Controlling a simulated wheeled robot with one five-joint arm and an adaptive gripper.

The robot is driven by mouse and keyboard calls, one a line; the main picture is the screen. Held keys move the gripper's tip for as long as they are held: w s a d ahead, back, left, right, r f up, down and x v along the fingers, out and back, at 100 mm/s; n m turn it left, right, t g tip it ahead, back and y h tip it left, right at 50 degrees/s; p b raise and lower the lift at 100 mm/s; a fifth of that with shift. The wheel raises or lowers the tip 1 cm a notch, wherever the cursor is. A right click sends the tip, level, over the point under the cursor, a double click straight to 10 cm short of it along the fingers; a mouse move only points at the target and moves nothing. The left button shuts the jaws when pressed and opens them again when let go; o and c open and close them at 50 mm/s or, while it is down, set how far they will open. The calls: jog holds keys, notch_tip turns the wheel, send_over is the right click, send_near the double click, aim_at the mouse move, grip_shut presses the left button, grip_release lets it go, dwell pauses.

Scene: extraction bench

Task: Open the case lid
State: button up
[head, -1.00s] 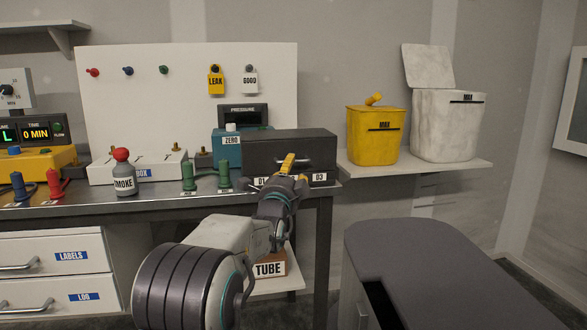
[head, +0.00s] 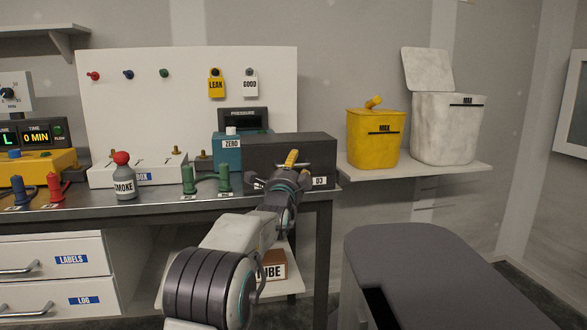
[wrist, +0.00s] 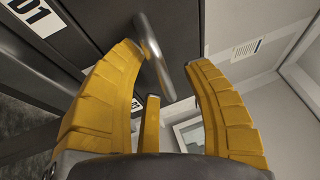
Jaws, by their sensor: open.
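A dark grey box (head: 309,151), the only case-like thing I can make out, stands at the right end of the bench. It looks closed, and a D3 label shows on its front. My gripper (head: 291,158) is in front of it and hides part of that front. In the wrist view, my yellow fingers (wrist: 165,62) are spread apart. A metal bar handle (wrist: 153,52) on the dark front (wrist: 88,28) lies between the fingertips, near the left finger. Nothing is gripped. I cannot tell whether the finger touches the bar.
A teal gauge (head: 228,155) stands just left of the box. Green connectors (head: 223,178) and a SMOKE bottle (head: 124,178) stand along the bench (head: 160,208). A yellow bin (head: 375,138) and a white bin (head: 447,128) with its lid up are on the right shelf.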

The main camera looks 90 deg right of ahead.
jog(key=shift+c, duration=0.2)
grip_shut()
jog(key=shift+r, duration=0.1)
